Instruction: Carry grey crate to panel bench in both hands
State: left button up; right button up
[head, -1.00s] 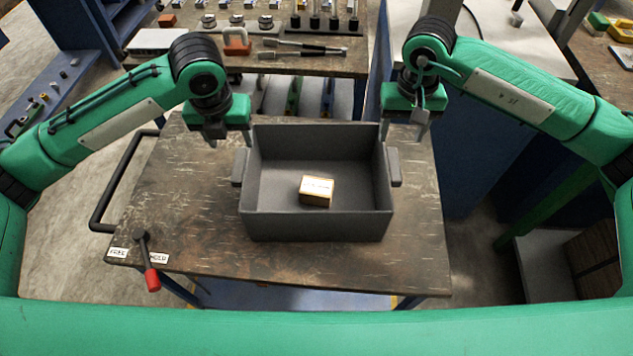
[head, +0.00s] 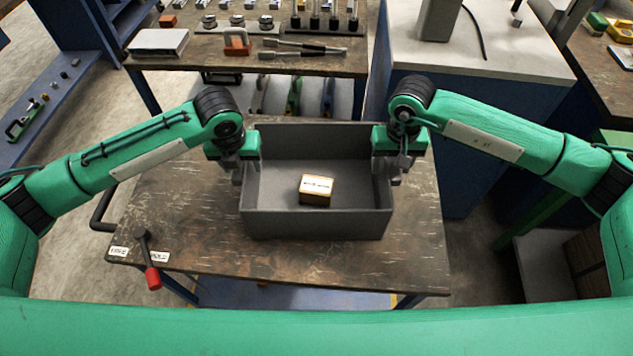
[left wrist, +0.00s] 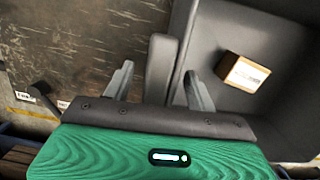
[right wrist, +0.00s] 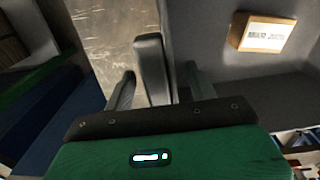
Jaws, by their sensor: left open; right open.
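The grey crate (head: 318,225) sits upright on a worn dark cart top, with a small labelled cardboard box (head: 316,190) inside it. My left gripper (head: 240,180) is open at the crate's left side. In the left wrist view its fingers (left wrist: 158,88) stand on both sides of the crate's side handle (left wrist: 161,65), one finger inside the crate. My right gripper (head: 399,178) is open at the crate's right side. In the right wrist view its fingers (right wrist: 158,90) likewise straddle the other handle (right wrist: 152,68). Neither is closed on a handle.
The cart top (head: 190,225) is bare around the crate. A red-tipped lever (head: 148,262) stands at its front left corner. Behind is a bench (head: 330,65) with tools and fittings. A blue cabinet with a pale top (head: 480,55) stands at the back right.

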pick_arm(q)
grip_shut()
pick_arm(e)
grip_shut()
pick_arm(q)
jog(key=shift+w+r, duration=0.1)
jog(key=shift+r, duration=0.1)
pick_arm(e)
jog(key=shift+w+r, duration=0.1)
jog(key=shift+r, duration=0.15)
